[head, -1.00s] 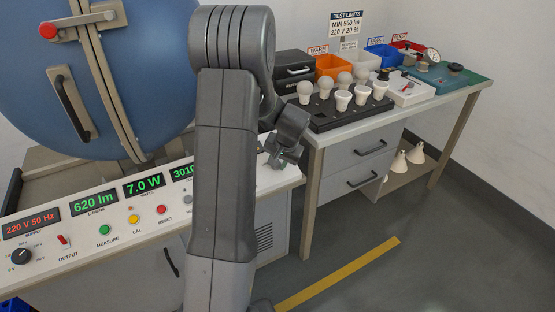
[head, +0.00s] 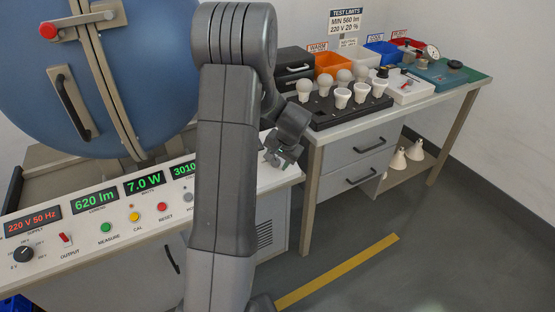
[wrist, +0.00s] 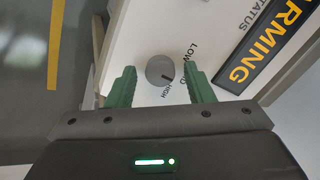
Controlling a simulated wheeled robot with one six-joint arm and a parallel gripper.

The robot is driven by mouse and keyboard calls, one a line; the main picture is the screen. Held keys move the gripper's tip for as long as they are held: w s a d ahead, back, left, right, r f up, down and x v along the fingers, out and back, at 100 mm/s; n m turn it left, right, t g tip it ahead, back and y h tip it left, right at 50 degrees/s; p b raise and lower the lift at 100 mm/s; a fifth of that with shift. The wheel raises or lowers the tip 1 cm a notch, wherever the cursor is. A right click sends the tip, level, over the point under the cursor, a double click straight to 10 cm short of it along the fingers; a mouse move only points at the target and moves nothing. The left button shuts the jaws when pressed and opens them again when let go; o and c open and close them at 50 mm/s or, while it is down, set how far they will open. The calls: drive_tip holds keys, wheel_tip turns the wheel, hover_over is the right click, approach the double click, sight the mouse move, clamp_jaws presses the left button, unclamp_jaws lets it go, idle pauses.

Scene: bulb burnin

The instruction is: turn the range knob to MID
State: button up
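The range knob (wrist: 160,70) is a round grey dial on a white panel in the wrist view. A dark pointer line on it points to the lower right, towards the area of the HIGH label and a partly covered label ending in D. The LOW label is to its upper right. My gripper (wrist: 160,73) is open, with one green finger on each side of the knob in the picture and a gap to it on both sides. I cannot tell how far the tips are above the panel. In the head view my gripper (head: 281,157) is at the console's right end; the knob is hidden there.
A yellow WARMING display (wrist: 270,55) is right of the knob. The console (head: 130,228) carries lit readouts and several buttons. A blue sphere (head: 60,90) stands behind it. A bench (head: 330,134) with a black bulb tray (head: 325,122) and bins stands to the right.

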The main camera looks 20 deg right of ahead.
drive_tip(key=p+v, duration=0.1)
drive_tip(key=v, duration=1.2)
drive_tip(key=shift+r, duration=0.4)
drive_tip(key=shift+f, duration=0.1)
drive_tip(key=b+x, duration=0.1)
drive_tip(key=x, duration=1.2)
drive_tip(key=shift+f, duration=0.35)
